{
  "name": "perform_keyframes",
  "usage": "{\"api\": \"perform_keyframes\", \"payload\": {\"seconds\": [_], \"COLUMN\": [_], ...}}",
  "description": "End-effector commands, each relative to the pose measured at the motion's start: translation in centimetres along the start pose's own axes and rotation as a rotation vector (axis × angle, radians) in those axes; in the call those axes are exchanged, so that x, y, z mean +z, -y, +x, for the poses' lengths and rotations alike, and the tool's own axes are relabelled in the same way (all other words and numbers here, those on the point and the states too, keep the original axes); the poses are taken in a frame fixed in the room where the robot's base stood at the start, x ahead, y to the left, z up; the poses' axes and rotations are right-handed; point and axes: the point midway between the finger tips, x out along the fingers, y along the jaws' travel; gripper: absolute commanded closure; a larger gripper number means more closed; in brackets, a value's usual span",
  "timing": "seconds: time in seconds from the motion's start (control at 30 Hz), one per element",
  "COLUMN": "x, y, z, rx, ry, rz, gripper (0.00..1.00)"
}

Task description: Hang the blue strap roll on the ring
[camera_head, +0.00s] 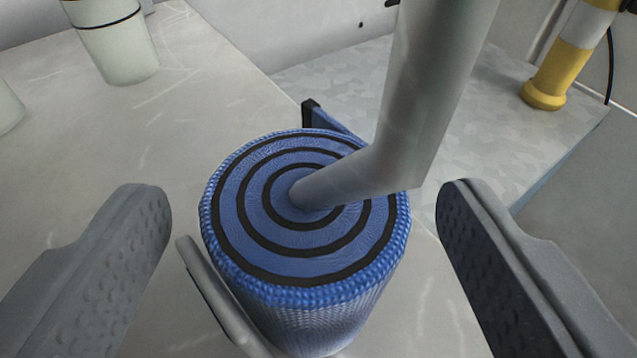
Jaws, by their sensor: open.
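The blue strap roll (300,260) is in the middle of the view, its end face of blue and black spiral layers toward me. A thick grey bent bar (400,150) comes down from the top and meets the centre of that face. I cannot tell whether it passes through the roll, or whether it is part of the ring. My gripper (305,198) is open, one finger to the left of the roll and one to the right, with gaps on both sides.
A thin grey rod (218,300) runs close along the roll's left side. A blue strip with a black end (318,116) shows behind the roll. Pale cylinders (117,45) stand at upper left. A yellow and white post (572,55) stands at upper right. The pale surface at left is mostly clear.

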Motion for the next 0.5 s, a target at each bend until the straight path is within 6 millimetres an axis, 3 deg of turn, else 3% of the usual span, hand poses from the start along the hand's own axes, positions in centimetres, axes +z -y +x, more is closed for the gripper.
{"api": "perform_keyframes", "payload": {"seconds": [0.17,0.4,0.5], "x": [0.1,0.0,0.0], "y": [-0.1,-0.1,-0.1], "z": [2.0,2.2,2.2], "rx": [0.002,0.002,0.002], "ry": [0.001,0.001,0.001], "rz": [0.001,0.001,0.000], "gripper": [0.27,0.27,0.52]}}
